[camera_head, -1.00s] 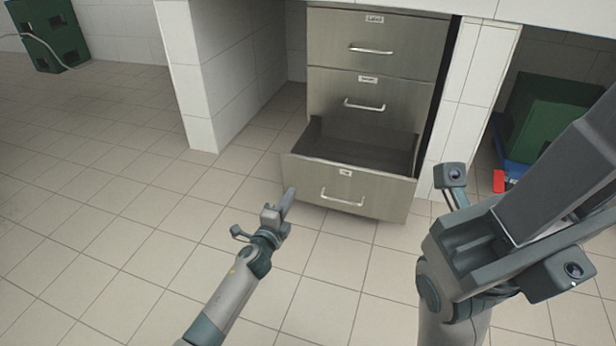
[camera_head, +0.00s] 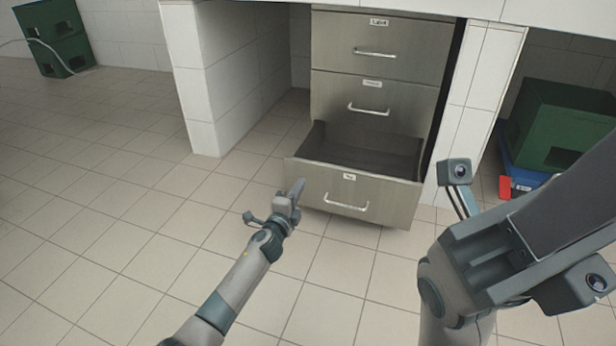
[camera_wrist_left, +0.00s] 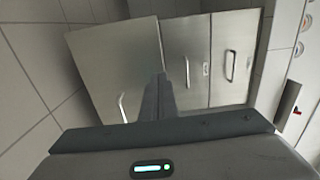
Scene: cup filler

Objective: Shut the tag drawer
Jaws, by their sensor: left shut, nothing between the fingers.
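The tag drawer (camera_head: 300,172) is the bottom drawer of a grey metal cabinet and stands pulled out, showing its dark, empty-looking inside. Its front has a small label and a bar handle (camera_head: 346,205). My left gripper (camera_head: 298,187) is shut and empty, its fingertips appearing at the left part of the drawer front. I cannot tell if they touch it. In the left wrist view, the shut fingers (camera_wrist_left: 158,98) point at the cabinet, with the drawer front (camera_wrist_left: 92,62) at left. Of my right arm, the part at right shows, but its fingertips cannot be made out.
The two upper drawers (camera_head: 378,103) are closed. White tiled walls (camera_head: 235,85) flank the cabinet. A green crate (camera_head: 565,120) on a blue one and a red item (camera_head: 505,187) are at right; another green crate (camera_head: 52,38) is at far left. The tiled floor (camera_head: 110,200) at left is clear.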

